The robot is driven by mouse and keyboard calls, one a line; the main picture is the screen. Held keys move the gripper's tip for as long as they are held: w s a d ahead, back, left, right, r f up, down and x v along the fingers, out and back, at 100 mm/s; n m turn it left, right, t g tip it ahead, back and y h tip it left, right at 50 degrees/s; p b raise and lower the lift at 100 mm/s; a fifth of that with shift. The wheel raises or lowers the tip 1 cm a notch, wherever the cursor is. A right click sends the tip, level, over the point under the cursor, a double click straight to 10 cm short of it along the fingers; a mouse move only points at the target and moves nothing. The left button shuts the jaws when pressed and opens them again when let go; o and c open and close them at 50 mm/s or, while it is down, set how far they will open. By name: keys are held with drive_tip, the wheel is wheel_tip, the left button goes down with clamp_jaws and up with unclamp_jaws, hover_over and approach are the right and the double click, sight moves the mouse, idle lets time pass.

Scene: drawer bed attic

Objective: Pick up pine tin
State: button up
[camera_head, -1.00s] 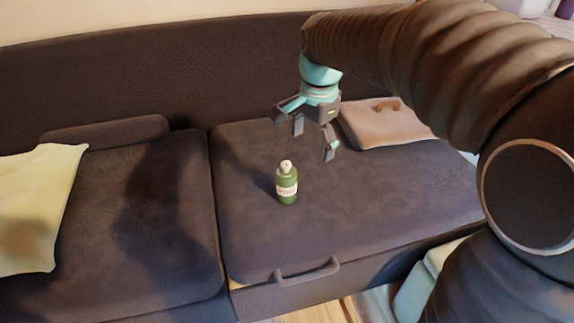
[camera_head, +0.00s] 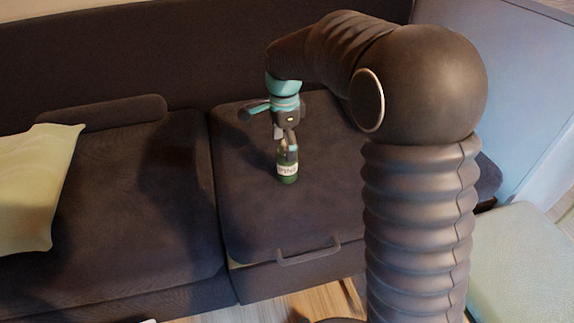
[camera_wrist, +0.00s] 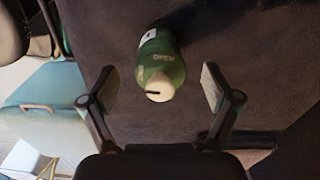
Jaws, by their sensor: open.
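The pine tin (camera_head: 287,172) is a small green bottle-shaped container with a pale label and a whitish top. It stands upright on the right seat cushion of the dark sofa. In the wrist view the tin (camera_wrist: 160,62) lies between and a little beyond my fingers, its pale cap towards the camera. My gripper (camera_head: 286,146) is directly over the tin, pointing down, and its fingers hide the tin's upper part in the head view. In the wrist view my gripper (camera_wrist: 160,92) is open, with a gap on each side of the tin.
The sofa seat (camera_head: 330,200) around the tin is bare. A drawer handle (camera_head: 308,252) projects from the sofa front below. A yellow-green pillow (camera_head: 35,185) lies at the far left. A pale green surface (camera_head: 525,265) stands at the lower right.

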sight(286, 173)
drive_tip(key=shift+w+d+f+b, duration=0.15)
drive_tip(key=shift+f+b, duration=0.1)
drive_tip(key=shift+f, duration=1.25)
drive_tip(key=shift+s+d+f+b, duration=0.1)
drive_tip(key=shift+f+b, duration=0.15)
drive_tip(key=shift+f, duration=1.2)
drive_tip(key=c, duration=1.3)
